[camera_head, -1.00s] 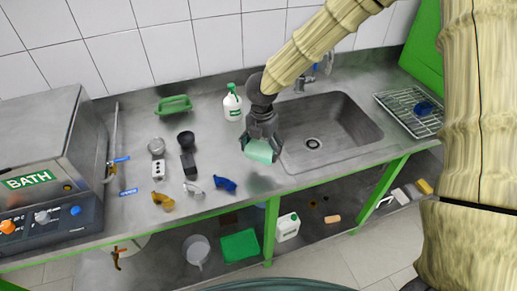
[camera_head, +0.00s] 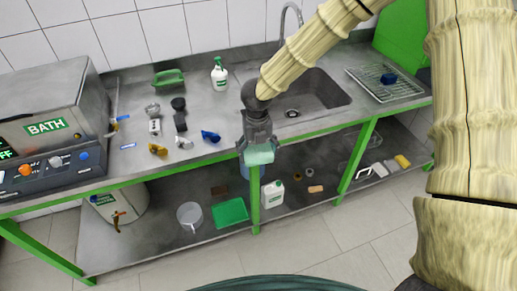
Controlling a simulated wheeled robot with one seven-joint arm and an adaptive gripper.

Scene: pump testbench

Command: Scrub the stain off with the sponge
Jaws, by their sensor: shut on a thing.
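My gripper (camera_head: 258,149) points down and is shut on a pale green sponge (camera_head: 260,156). In the head view, the sponge overlaps the green front edge of the steel worktop (camera_head: 222,116); I cannot tell its height above or distance from the worktop. The stain is not clearly visible now; my gripper covers the part of the worktop left of the sink's front corner.
The sink (camera_head: 312,93) lies right of my gripper, with a drying rack (camera_head: 383,83) beyond. A spray bottle (camera_head: 220,74) stands behind. A lower shelf holds a white canister (camera_head: 272,194).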

